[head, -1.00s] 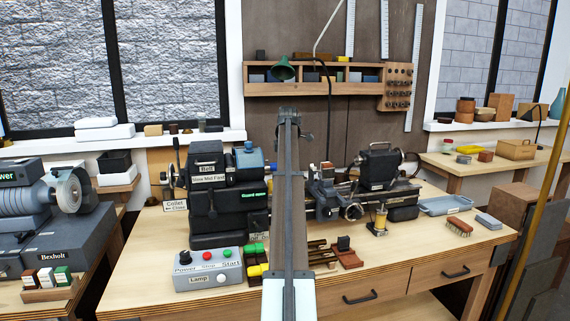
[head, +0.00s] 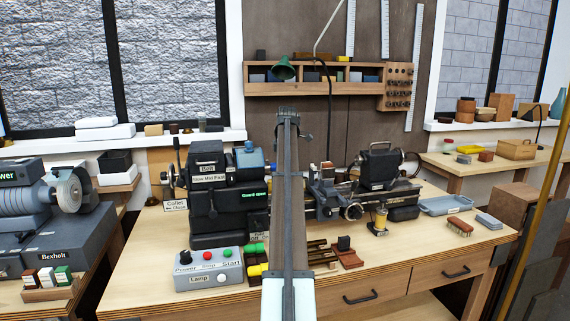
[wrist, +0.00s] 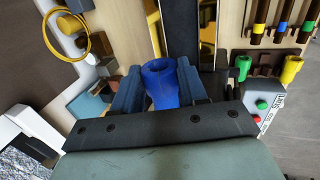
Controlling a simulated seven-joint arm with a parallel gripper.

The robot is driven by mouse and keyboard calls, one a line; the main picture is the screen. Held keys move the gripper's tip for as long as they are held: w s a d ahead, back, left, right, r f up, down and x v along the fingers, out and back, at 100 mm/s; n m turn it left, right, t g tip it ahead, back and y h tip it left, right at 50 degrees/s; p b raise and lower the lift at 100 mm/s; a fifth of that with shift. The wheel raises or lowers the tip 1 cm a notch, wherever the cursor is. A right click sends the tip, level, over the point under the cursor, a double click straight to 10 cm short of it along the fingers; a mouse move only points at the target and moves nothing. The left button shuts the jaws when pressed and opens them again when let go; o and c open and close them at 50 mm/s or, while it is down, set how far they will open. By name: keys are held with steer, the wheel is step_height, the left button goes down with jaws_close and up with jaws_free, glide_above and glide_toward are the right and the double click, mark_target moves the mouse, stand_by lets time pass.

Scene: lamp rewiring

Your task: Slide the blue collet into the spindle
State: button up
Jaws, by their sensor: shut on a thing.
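The blue collet (wrist: 162,84) is a short hollow cylinder. In the wrist view it sits between the two dark fingers of my gripper (wrist: 160,88), which is shut on it. Its open end points away from the palm. In the head view my arm stands upright in the middle and hides any clear sight of the gripper and collet. The lathe headstock (head: 228,205) is a dark block left of my arm. I cannot make out the spindle mouth, and I cannot tell how far the collet is from it.
A control box (head: 208,270) with buttons stands at the bench front. Green and yellow collets (wrist: 243,67) lie beside it. The lathe's right-hand unit (head: 378,168) and a blue tray (head: 447,205) stand right of my arm.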

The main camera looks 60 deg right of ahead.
steer(key=shift+w+a, duration=1.35)
stand_by(1.0)
steer(key=o, duration=1.1)
steer(key=shift+o, duration=0.2)
steer(key=shift+r, duration=0.1)
steer(key=v, duration=1.3)
steer(key=shift+r, duration=0.3)
steer(key=shift+s+a, duration=0.1)
